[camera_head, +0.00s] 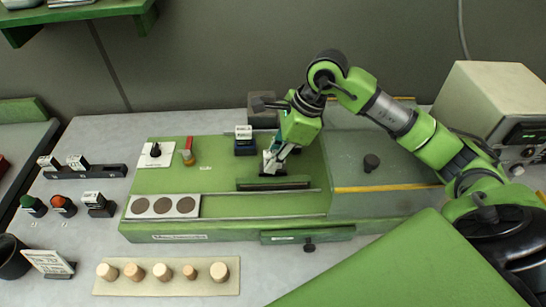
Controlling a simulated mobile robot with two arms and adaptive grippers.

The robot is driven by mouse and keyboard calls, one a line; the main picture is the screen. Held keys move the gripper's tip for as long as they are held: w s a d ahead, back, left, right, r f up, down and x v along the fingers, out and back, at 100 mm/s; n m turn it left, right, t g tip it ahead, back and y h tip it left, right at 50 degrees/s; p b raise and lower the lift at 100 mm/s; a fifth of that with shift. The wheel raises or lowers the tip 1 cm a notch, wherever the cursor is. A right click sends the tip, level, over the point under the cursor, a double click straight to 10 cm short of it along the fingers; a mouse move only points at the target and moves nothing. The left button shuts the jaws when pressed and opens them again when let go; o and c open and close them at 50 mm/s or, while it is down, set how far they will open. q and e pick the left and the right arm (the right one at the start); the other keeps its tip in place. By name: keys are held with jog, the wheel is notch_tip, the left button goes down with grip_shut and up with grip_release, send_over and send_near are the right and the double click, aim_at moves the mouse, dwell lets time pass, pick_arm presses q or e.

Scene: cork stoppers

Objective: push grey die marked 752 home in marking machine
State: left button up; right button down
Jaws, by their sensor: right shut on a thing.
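The marking machine (225,232) is a long, low green body lying across the bench. My right gripper (272,163) reaches down over its middle and is shut on a small grey piece, apparently the grey die (267,168). The piece is mostly hidden by the fingers, and its number cannot be read. It is just behind a dark slot (273,184) in the machine top; whether it is seated cannot be told. A dark block with a white label (244,146) stands just left of the gripper. My left gripper is not in view.
A board of several cork stoppers (165,276) lies in front. A rack with labelled dies (85,170) and a sign card (48,263) stand at left. A clear cover (385,165) is right of the gripper. A beige box (490,105) stands at far right.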

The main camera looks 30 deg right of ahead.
jog(key=shift+f, duration=0.2)
jog(key=c, duration=1.8)
grip_release()
jog(key=v, duration=1.2)
